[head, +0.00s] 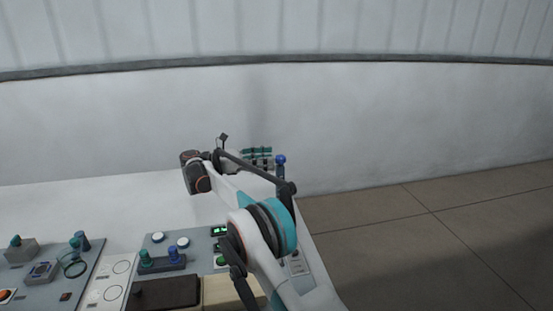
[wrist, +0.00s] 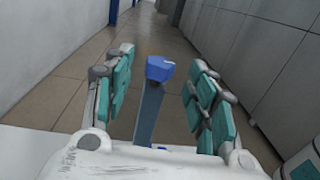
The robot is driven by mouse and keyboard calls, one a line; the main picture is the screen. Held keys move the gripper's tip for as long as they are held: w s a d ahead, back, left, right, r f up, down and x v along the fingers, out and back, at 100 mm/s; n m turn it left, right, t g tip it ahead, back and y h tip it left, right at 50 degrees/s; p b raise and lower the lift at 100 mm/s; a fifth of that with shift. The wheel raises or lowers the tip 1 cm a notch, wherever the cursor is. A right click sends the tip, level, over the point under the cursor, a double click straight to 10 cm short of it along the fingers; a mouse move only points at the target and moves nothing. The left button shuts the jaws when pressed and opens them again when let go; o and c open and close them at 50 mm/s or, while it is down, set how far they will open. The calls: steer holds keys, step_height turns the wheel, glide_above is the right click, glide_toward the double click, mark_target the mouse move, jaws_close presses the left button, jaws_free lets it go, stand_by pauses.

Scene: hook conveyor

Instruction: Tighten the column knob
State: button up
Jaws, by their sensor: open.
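The blue column knob (head: 281,159) sits on top of an upright post at the far right edge of the worktable. In the wrist view, the knob (wrist: 158,67) and its grey-blue column (wrist: 149,112) show between my fingers. My gripper (head: 257,157) has teal finger pads and is just left of the knob in the head view. In the wrist view, my gripper (wrist: 164,59) is open, with a pad on each side of the knob and visible gaps. Nothing is held. The post's lower part is hidden by my arm in the head view.
The white worktable (head: 135,205) carries grey control panels at the front left. They hold green knobs (head: 146,257), white buttons (head: 158,237) and a green display (head: 219,231). A dark box (head: 165,292) lies in front. A pale wall stands behind; tiled floor (head: 440,225) is clear at right.

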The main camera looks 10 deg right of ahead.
steer(key=shift+a, duration=1.05)
